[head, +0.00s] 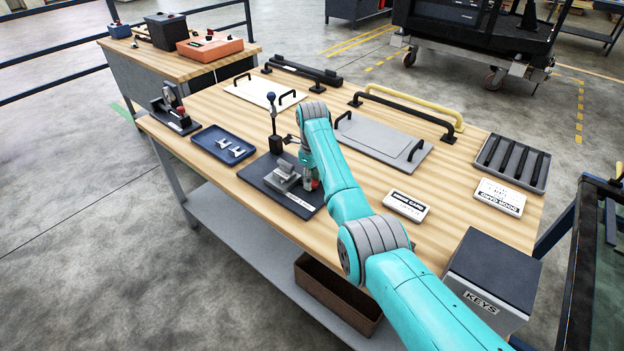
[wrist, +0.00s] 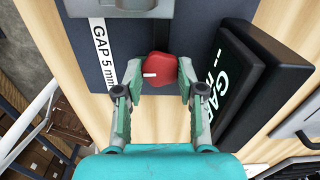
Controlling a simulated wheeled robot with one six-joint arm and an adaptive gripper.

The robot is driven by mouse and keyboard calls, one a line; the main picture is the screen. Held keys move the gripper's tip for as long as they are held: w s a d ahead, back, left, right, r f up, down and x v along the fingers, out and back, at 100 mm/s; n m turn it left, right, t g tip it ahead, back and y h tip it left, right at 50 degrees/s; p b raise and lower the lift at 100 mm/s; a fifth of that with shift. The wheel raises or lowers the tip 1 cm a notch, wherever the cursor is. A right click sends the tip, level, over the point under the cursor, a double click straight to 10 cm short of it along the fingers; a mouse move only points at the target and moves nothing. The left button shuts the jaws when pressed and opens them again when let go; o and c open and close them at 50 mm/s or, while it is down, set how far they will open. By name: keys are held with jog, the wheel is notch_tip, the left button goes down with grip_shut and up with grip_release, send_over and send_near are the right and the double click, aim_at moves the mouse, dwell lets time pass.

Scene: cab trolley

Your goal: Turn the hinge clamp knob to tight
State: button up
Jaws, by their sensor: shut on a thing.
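The clamp knob is red with a white mark, and in the wrist view the knob (wrist: 160,66) sits between my fingertips. Its white mark points left there. My gripper (wrist: 160,82) is shut on the knob, one finger on each side. In the head view my gripper (head: 308,180) reaches down at the right side of the hinge clamp, and a bit of red knob (head: 315,185) shows beside it. The grey clamp block (head: 284,178) stands on a dark base plate (head: 258,173). A "GAP 5 mm" label (wrist: 103,50) lies on the plate.
A black "GAP" display (wrist: 235,85) stands close right of my gripper in the wrist view. A blue tray (head: 205,137) lies left; a white labelled box (head: 406,205) lies right.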

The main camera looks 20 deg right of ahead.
jog(key=shift+m, duration=0.5)
jog(key=o, duration=0.9)
jog(key=shift+c, duration=0.2)
notch_tip(320, 180, up, 12)
